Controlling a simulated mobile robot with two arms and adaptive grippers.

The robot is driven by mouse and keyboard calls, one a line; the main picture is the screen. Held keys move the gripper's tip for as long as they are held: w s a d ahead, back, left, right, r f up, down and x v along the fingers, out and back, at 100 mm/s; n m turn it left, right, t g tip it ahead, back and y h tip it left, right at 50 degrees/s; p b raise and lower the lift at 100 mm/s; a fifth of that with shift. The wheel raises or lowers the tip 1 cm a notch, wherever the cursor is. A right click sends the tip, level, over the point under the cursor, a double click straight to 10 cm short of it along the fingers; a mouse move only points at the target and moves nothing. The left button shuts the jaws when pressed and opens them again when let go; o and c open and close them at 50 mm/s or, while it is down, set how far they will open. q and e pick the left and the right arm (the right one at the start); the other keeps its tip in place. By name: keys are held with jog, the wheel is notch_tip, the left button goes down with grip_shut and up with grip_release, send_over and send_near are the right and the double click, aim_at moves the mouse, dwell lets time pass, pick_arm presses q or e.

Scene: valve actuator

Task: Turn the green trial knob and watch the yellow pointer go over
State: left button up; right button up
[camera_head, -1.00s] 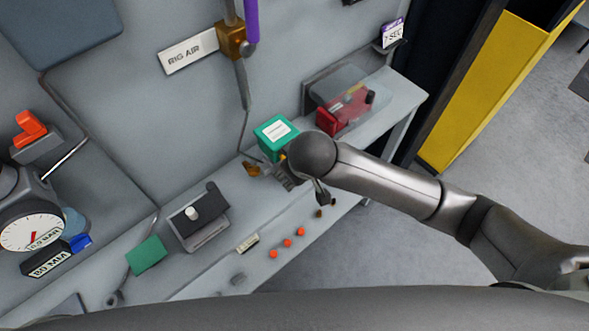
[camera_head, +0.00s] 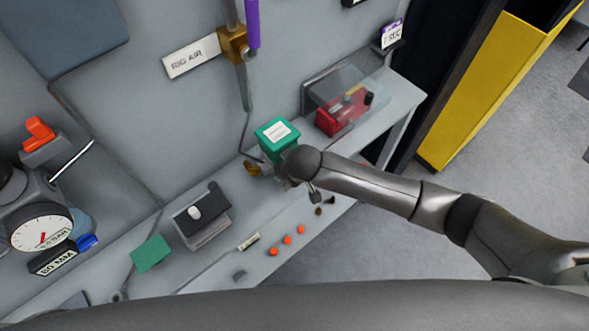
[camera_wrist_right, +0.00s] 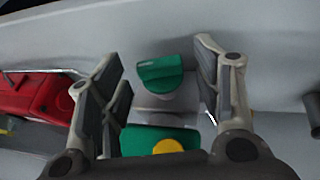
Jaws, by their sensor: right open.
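A green knob (camera_wrist_right: 160,72) stands between the spread fingers of my right gripper (camera_wrist_right: 158,55) in the right wrist view. The fingers are open, with a gap on each side of the knob. Nearer the wrist is a green part (camera_wrist_right: 135,143) with a yellow round piece (camera_wrist_right: 168,146) on it; I cannot tell whether this is the pointer. In the head view, a green box (camera_head: 270,146) with a white label stands on the bench, and my right gripper (camera_head: 287,178) is beside it, mostly hidden by my wrist. My left gripper is not in view.
A red box (camera_head: 328,122) under a clear cover stands farther right on the bench. A brass fitting (camera_head: 252,168) lies left of my gripper. Several orange buttons (camera_head: 287,240) line the front edge. A gauge (camera_head: 42,228) is at the left.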

jog(key=c, duration=1)
jog(key=shift+s+a+t+h, duration=0.15)
jog(key=shift+t+h, duration=0.25)
jog(key=shift+h, duration=0.1)
jog(key=o, duration=1)
jog(key=shift+r, duration=0.1)
jog(key=v, duration=1.1)
jog(key=shift+s+r, duration=0.2)
jog(key=shift+r, duration=0.15)
